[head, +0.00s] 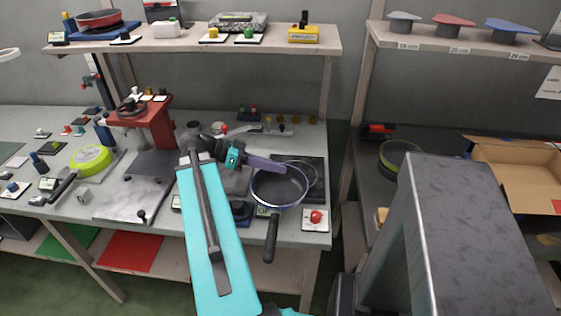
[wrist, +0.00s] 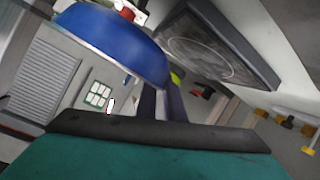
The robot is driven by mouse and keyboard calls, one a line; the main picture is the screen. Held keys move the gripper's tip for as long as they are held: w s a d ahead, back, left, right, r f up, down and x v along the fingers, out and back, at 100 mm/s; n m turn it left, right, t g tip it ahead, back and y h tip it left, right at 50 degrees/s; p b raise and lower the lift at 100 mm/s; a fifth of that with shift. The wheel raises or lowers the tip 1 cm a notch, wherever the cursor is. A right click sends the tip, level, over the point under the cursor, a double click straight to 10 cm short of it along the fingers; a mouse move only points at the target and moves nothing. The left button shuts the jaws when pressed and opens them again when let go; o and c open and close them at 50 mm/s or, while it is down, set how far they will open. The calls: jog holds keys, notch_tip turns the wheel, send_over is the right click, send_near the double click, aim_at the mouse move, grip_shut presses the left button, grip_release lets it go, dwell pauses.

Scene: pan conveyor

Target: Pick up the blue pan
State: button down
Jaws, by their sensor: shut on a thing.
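The blue pan (head: 281,189) has a dark inside and a black handle (head: 270,238) that points toward me past the table's front edge. Its blue outer side fills the upper left of the wrist view (wrist: 112,40). My gripper (head: 279,166) reaches in from the left and is shut on the pan's far rim. Its fingers also show in the wrist view (wrist: 164,98), meeting the rim. The pan overlaps the dark hot plate (head: 315,172) in the head view. I cannot tell how high the pan is above the table.
A red button (head: 316,217) on a white base sits right of the pan. A red press (head: 150,118) and a green pan (head: 90,159) stand to the left. A shelf (head: 200,45) runs above the table. An open cardboard box (head: 515,158) is at the right.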

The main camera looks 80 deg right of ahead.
jog(key=shift+w+a+r, duration=0.1)
jog(key=shift+w+a, duration=0.05)
jog(key=shift+a, duration=0.55)
jog(key=shift+w+a+r, duration=0.1)
jog(key=shift+a, duration=0.55)
